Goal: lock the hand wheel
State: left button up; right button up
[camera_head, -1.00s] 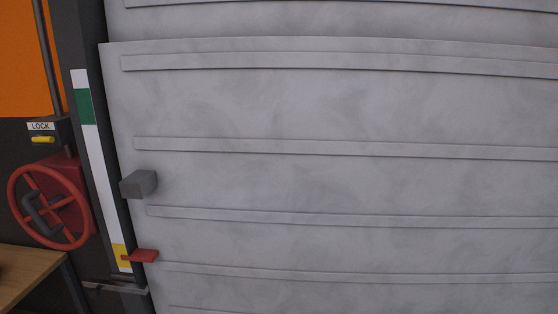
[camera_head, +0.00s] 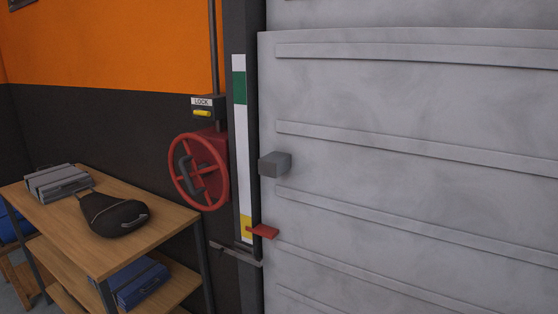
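The red hand wheel (camera_head: 209,193) is mounted on the dark lower wall, left of the grey slatted door, with a dark grey handle (camera_head: 181,169) at its left part. A red housing (camera_head: 219,147) sits behind it. Just above is a small dark box with a white LOCK label (camera_head: 202,101) and a yellow lever (camera_head: 202,114) lying roughly level. A vertical white strip (camera_head: 241,135) with a green band and a yellow band stands beside the door. A red pointer (camera_head: 263,232) is at the yellow band. Neither of my grippers is in view.
A wooden shelf table (camera_head: 160,231) stands left of and below the wheel. It bears a black pouch (camera_head: 112,215) and a grey case (camera_head: 58,182); a blue case (camera_head: 137,284) lies on its lower shelf. The grey door (camera_head: 420,110) fills the right.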

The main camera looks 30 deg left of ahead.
aim_at(200, 112)
jog(key=u, duration=1.3)
